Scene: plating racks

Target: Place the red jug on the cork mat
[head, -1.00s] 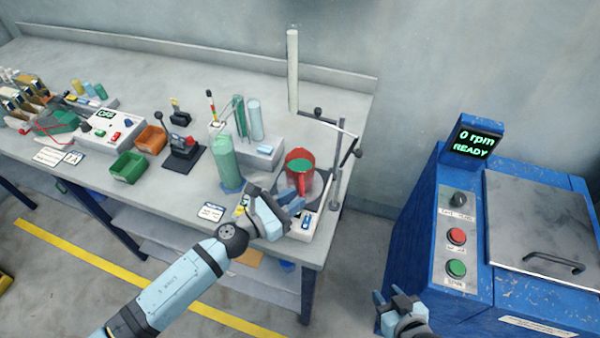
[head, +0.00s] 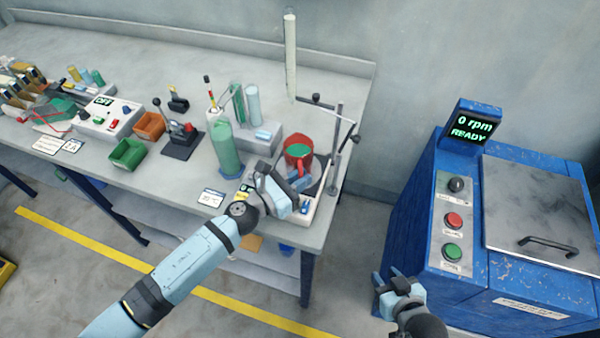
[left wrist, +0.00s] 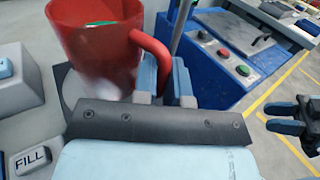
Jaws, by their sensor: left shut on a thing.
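My right gripper (head: 396,285) is empty, fingers apart, in front of the blue machine. I cannot make out the cork mat for certain.
A tan patch (head: 253,243) shows on the lower shelf. A metal rod stand (head: 337,150) is close right of the jug, a green cylinder (head: 225,150) left of it. The blue machine (head: 420,210) stands across a gap.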

